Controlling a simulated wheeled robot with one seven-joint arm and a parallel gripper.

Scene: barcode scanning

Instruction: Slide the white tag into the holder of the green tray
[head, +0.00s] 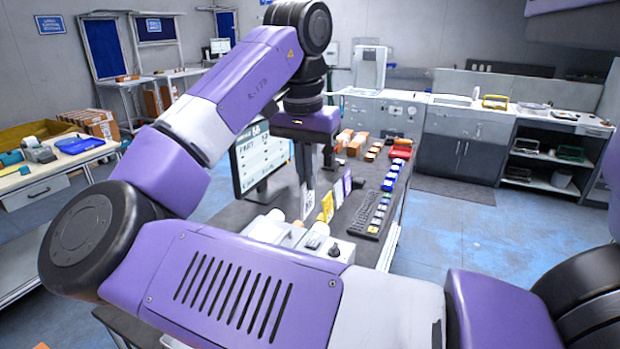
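My gripper (309,178) points down over the dark table, below its purple hand. Its dark fingers are small and partly overlapped in this view, so I cannot tell whether they hold anything. A white tag (308,200) is upright just below the fingers; I cannot tell whether it is gripped or stands on the table. A yellow tag (327,207) and a purple tag (347,184) stand upright to its right. A green tray (570,153) shows on the shelf of the far right cabinet. Its tag holder is too small to make out.
The dark table holds a monitor (262,155) at left, a black keyboard (371,215), rows of small coloured items (388,184), orange boxes (357,143) and a grey device (327,249) in front. My arm hides the near left part. Blue floor (450,235) is clear at right.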

